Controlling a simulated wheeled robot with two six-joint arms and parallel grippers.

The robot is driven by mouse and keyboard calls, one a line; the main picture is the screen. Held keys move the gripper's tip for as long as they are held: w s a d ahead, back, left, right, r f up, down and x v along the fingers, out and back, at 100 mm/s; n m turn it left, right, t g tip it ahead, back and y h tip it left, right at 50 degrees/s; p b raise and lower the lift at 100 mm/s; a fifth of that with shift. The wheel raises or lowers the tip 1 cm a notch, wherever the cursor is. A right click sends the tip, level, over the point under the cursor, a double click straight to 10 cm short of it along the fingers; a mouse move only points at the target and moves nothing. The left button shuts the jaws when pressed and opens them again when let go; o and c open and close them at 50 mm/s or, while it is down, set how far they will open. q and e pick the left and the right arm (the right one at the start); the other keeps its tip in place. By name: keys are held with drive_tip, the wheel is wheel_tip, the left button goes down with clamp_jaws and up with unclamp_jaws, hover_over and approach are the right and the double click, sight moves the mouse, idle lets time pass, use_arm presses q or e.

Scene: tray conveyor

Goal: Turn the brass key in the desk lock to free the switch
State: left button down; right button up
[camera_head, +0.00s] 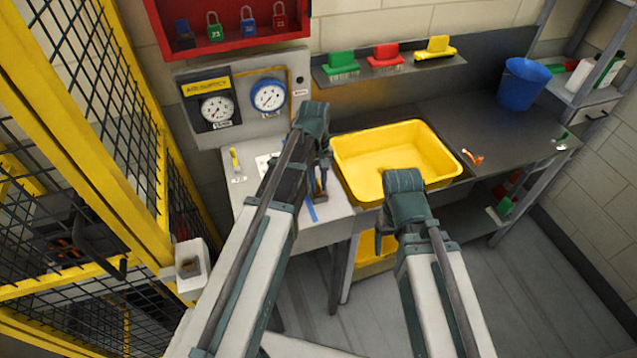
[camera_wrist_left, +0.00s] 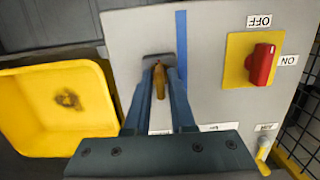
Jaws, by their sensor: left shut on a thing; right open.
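The brass key (camera_wrist_left: 160,80) stands in the desk lock (camera_wrist_left: 158,60), a dark plate on the grey desk top (camera_wrist_left: 220,108). My left gripper (camera_wrist_left: 161,72) is shut on the key, one finger on each side, and its fingers partly cover the lock. The red switch (camera_wrist_left: 262,64) sits on a yellow plate right of the lock in the left wrist view, its long side roughly upright toward the OFF label. In the head view my left arm hides the switch, and my left gripper (camera_head: 321,188) is over the desk. My right gripper (camera_head: 383,236) is open and empty before the yellow basin.
The yellow basin (camera_head: 345,160) lies right of the desk. A red padlock box (camera_head: 228,47) and gauge panel (camera_head: 240,128) are on the wall behind. Brushes stand on a shelf (camera_head: 395,70). A yellow mesh fence (camera_head: 135,170) bounds the left; a blue bucket (camera_head: 522,84) stands far right.

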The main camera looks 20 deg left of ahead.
use_arm(q)
drive_tip(key=c, duration=0.7)
unclamp_jaws()
drive_tip(key=shift+r, duration=0.1)
drive_tip(key=r+p, duration=0.4)
drive_tip(key=w+r+p, duration=0.1)
drive_tip(key=r+p, duration=0.4)
drive_tip(key=a+r+p, duration=0.1)
drive_tip(key=r+p, duration=0.3)
drive_tip(key=shift+w+r+p, duration=0.2)
drive_tip(key=shift+r+p, duration=0.1)
drive_tip(key=shift+p, duration=0.05)
drive_tip(key=s+d+f+m+b, duration=0.3)
drive_tip(key=s+f+b, duration=0.2)
drive_tip(key=s+d+f+m+y+b, duration=0.1)
drive_tip(key=s+d+f+m+b, duration=0.3)
drive_tip(key=s+f+b, duration=0.1)
drive_tip(key=s+d+f+m+t+y+b, duration=0.1)
drive_tip(key=s+d+f+m+b, duration=0.2)
drive_tip(key=s+d+f+b, duration=0.1)
drive_tip(key=shift+s+d+f+m+b, duration=0.15)
drive_tip(key=shift+s+f+b, duration=0.3)
drive_tip(key=shift+f+b, duration=0.1)
drive_tip(key=shift+s+d+f+m+b, duration=0.1)
drive_tip(key=shift+s+f+m+b, duration=0.05)
drive_tip(key=shift+s+f+b, duration=0.3)
